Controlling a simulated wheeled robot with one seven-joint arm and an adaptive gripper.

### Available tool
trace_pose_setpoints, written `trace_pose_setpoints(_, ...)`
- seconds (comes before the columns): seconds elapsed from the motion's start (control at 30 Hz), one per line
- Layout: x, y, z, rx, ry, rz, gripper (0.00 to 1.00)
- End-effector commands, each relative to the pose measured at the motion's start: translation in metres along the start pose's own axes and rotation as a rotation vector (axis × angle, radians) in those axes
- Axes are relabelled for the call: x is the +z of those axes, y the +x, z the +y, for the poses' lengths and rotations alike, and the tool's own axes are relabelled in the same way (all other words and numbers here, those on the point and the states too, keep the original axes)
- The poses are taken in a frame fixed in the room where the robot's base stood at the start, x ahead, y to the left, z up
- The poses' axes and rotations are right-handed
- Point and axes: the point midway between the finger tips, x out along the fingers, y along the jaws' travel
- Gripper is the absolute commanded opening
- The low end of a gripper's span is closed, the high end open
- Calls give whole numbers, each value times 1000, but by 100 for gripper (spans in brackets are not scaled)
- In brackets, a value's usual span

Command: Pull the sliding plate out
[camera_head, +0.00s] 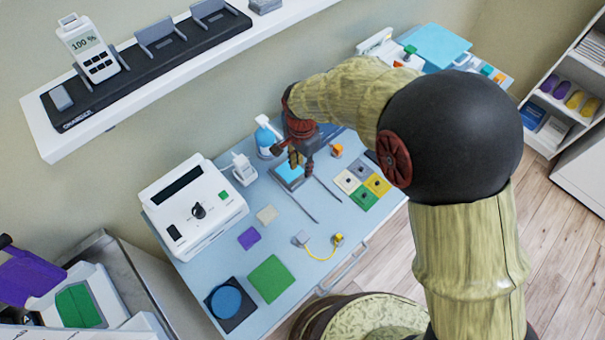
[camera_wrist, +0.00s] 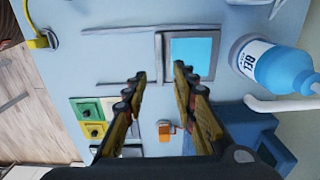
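The sliding plate (camera_head: 289,174) has a light blue top and lies on the pale blue table. It also shows in the wrist view (camera_wrist: 192,55), with a grey bar (camera_wrist: 158,50) along its left edge. Two thin rails (camera_head: 328,189) run out from it across the table, towards the left in the wrist view. My gripper (camera_head: 302,166) is above the plate, pointing down, and partly covers it. In the wrist view my gripper (camera_wrist: 160,72) is open and empty. The end of the grey bar appears between its two fingertips; I cannot tell the height between them.
A blue-and-white gel bottle (camera_wrist: 280,65) stands close to the plate. A small orange piece (camera_head: 337,151) and coloured square tiles (camera_head: 364,198) are to the right. A white device (camera_head: 196,207) stands at left. The table between the rails is clear.

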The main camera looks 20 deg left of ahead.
Motion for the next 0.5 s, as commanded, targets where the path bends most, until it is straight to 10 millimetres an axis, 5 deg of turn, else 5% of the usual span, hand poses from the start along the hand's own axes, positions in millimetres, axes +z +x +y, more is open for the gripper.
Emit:
trace_pose_setpoints(0.3,0,49,1,2,0,-1,27)
trace_pose_setpoints(0.5,-1,63,1,0,0,0,27)
